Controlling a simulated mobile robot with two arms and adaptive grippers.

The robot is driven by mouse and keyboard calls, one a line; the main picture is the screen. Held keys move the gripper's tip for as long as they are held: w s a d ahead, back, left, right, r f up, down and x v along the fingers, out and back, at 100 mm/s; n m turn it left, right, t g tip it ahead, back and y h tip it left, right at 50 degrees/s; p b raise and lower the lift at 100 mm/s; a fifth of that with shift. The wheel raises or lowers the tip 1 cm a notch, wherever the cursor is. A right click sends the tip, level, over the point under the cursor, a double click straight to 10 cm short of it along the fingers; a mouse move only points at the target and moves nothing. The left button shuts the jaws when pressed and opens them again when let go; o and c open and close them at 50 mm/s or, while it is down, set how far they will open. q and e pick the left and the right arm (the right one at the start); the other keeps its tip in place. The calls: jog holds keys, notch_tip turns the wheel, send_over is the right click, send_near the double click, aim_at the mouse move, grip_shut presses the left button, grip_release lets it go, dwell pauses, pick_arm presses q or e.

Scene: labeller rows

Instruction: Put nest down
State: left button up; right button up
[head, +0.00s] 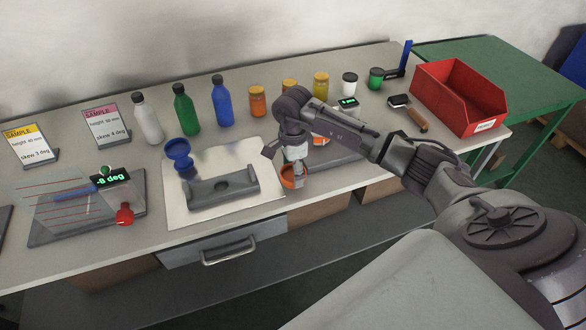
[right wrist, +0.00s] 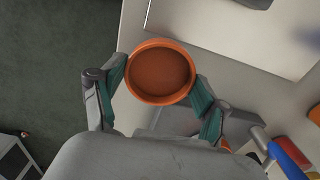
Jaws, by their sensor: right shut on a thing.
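An orange round cup, which I take to be the nest (head: 288,182), is between the fingers of my right gripper (head: 296,165), near the front edge of the bench. In the right wrist view the orange nest (right wrist: 161,72) shows its round open mouth, with a teal-padded finger of my right gripper (right wrist: 160,90) on each side. It looks empty. I cannot tell whether its base touches the bench. A grey cradle (head: 222,190) and a blue cup-shaped piece (head: 178,150) are on a white sheet (head: 190,217) to its left. My left gripper is not in view.
A grey plate (head: 345,150) lies partly behind my right arm. Several bottles and jars (head: 221,103) line the back of the bench. A red bin (head: 455,92) stands at the right. A plate with a "-8 deg" display (head: 108,178) lies at the left.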

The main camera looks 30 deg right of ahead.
aim_at(293, 175)
jog(key=shift+f, duration=0.2)
jog(key=o, duration=1.3)
jog(key=shift+r+p, duration=0.35)
jog(key=shift+r, duration=0.05)
jog(key=shift+w+r+b, duration=0.1)
jog(key=shift+r+b, duration=0.25)
notch_tip(293, 175, up, 11)
jog(key=b, duration=0.2)
jog(key=shift+r+b, duration=0.1)
jog(key=shift+b, duration=0.3)
